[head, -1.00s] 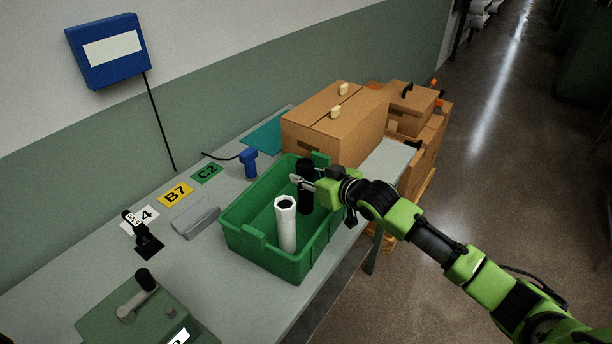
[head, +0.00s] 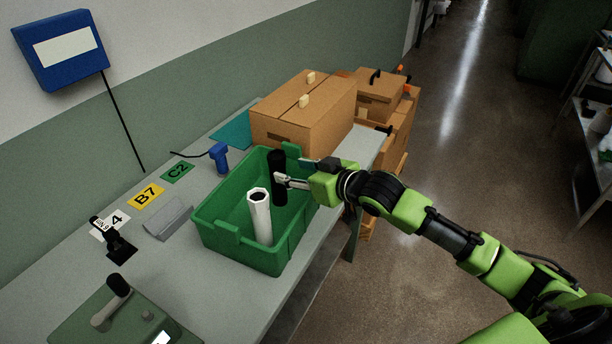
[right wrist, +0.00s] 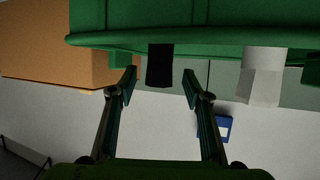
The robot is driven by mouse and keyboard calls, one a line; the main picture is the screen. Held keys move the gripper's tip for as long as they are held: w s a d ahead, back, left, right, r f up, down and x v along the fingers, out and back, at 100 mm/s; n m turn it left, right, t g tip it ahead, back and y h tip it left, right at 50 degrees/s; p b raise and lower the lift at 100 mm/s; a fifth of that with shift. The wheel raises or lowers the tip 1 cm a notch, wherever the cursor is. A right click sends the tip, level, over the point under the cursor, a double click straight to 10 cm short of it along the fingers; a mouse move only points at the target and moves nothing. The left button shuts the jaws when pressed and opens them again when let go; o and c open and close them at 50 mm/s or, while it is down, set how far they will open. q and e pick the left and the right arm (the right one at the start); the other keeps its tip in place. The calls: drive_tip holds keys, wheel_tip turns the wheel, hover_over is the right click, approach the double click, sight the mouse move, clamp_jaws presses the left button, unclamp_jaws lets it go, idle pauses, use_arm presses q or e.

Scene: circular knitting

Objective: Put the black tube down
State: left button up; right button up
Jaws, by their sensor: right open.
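The black tube (head: 278,194) stands upright in the green bin (head: 226,232), towards its far right side. A white tube (head: 261,222) stands nearer in the same bin. My right gripper (head: 281,179) is at the upper part of the black tube, its fingers pointing left from the bin's right side. In the right wrist view the right gripper (right wrist: 160,78) is open. The black tube (right wrist: 160,66) shows beyond and between its fingertips, apart from both. My left gripper is out of view.
A cardboard box (head: 300,112) stands behind the bin. A blue handheld device (head: 219,158), a grey block (head: 167,219) and coloured label cards (head: 146,196) lie left of it. A green machine with a crank (head: 112,305) is at the front left.

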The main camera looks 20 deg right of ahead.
drive_tip(key=shift+v, duration=2.35)
